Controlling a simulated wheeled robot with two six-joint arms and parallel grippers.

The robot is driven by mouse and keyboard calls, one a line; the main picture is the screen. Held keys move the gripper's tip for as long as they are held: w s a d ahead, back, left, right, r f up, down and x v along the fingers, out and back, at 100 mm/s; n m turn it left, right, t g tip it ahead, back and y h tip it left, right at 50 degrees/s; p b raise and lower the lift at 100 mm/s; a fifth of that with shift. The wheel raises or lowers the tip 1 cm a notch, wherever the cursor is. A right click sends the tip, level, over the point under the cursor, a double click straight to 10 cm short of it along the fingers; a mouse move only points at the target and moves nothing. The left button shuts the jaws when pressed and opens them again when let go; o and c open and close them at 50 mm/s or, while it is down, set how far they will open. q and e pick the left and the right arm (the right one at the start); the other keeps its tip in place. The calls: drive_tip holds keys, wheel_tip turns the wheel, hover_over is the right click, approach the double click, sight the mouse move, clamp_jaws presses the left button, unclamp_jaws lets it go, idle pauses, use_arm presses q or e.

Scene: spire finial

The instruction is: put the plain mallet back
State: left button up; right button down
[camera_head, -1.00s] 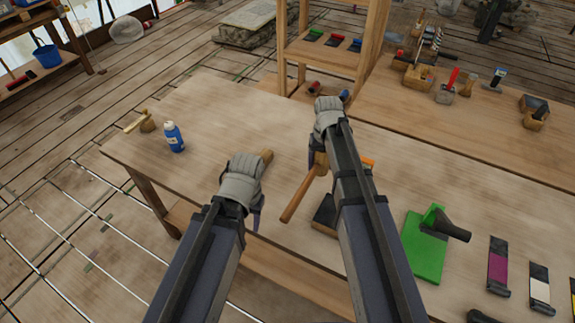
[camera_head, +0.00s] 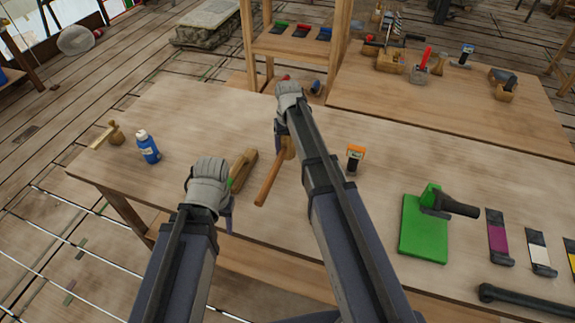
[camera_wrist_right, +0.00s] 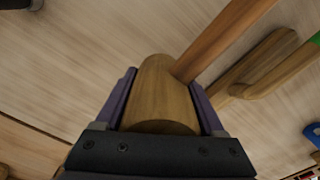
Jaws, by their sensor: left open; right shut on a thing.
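The plain mallet, of bare wood with a brown handle (camera_head: 270,180), is in my right gripper (camera_head: 287,122). In the right wrist view, its jaws (camera_wrist_right: 162,105) are shut on both sides of the wooden head (camera_wrist_right: 160,95). The handle points toward the front of the table in the head view. I cannot tell whether the mallet touches the tabletop. My left gripper (camera_head: 222,208) is open and empty near the front edge; its fingers are mostly hidden by its own wrist. Beside it lies a wooden piece (camera_head: 243,170) with a green patch, also in the right wrist view (camera_wrist_right: 265,60).
On the table (camera_head: 190,115) stand a blue bottle (camera_head: 148,146), a pale-handled wooden tool (camera_head: 115,135) and an orange-black item (camera_head: 355,157). A green stand (camera_head: 423,228) with a black tool is right. A shelf (camera_head: 300,48) and side table (camera_head: 450,110) stand behind. The left-back tabletop is clear.

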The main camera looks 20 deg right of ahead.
drive_tip(key=shift+f+b, duration=2.25)
drive_tip(key=shift+f, duration=0.6)
drive_tip(key=shift+f, duration=0.2)
unclamp_jaws()
drive_tip(key=shift+r, duration=0.15)
